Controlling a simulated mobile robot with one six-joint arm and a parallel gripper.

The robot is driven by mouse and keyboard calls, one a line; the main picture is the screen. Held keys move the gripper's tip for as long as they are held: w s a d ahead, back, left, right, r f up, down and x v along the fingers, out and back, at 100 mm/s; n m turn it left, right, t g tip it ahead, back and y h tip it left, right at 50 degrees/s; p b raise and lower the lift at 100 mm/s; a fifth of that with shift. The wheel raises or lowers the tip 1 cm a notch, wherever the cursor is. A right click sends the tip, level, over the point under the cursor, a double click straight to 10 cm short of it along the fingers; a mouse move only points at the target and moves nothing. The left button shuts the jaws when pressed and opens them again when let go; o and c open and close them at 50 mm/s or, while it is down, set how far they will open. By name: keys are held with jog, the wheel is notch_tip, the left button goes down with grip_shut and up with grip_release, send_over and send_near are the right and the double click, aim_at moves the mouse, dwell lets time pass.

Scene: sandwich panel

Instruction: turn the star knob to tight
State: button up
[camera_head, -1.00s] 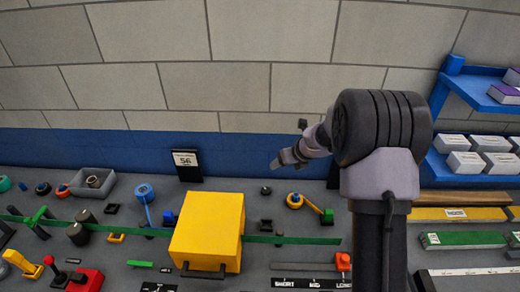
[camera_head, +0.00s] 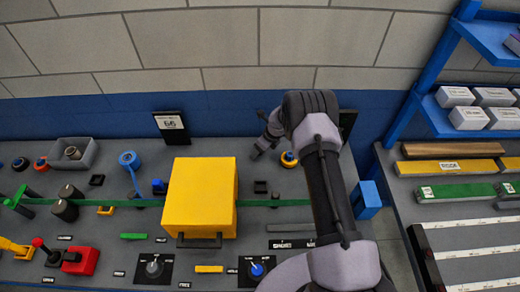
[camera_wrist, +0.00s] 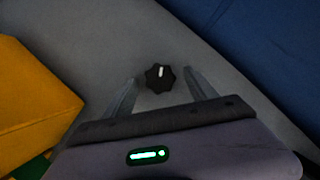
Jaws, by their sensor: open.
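The star knob (camera_wrist: 160,77) is black with a lobed rim and a white pointer mark. In the wrist view it sits on the grey panel top, with the mark pointing towards the top of the picture. My gripper (camera_wrist: 161,78) is open, with one finger on each side of the knob. I see no contact between fingers and knob, and cannot tell the height gap. In the head view my gripper (camera_head: 257,154) is low over the back of the panel, near the blue wall strip, and the knob is hidden there.
A large yellow box (camera_head: 199,196) stands left of my gripper and also shows in the wrist view (camera_wrist: 32,98). A blue and yellow ring part (camera_head: 289,159) lies just right of the gripper. A black sign (camera_head: 172,126) stands at the back left.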

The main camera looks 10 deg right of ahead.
jog(key=shift+f, duration=0.15)
jog(key=c, duration=1.3)
jog(key=shift+c, duration=0.2)
jog(key=shift+a+m, duration=0.1)
jog(key=shift+m, duration=0.2)
jog(key=m+p, duration=0.1)
jog(key=m+h+p, duration=0.1)
jog(key=m, duration=0.1)
jog(key=shift+a+r+m+t+p, duration=0.1)
jog(key=shift+r+m+t+p, duration=0.15)
jog(key=shift+m+t+p, duration=0.15)
jog(key=shift+m+h+p, duration=0.4)
jog(key=shift+m+p, duration=0.2)
jog(key=shift+p, duration=0.2)
jog(key=shift+f+m, duration=0.15)
jog(key=shift+m, duration=0.15)
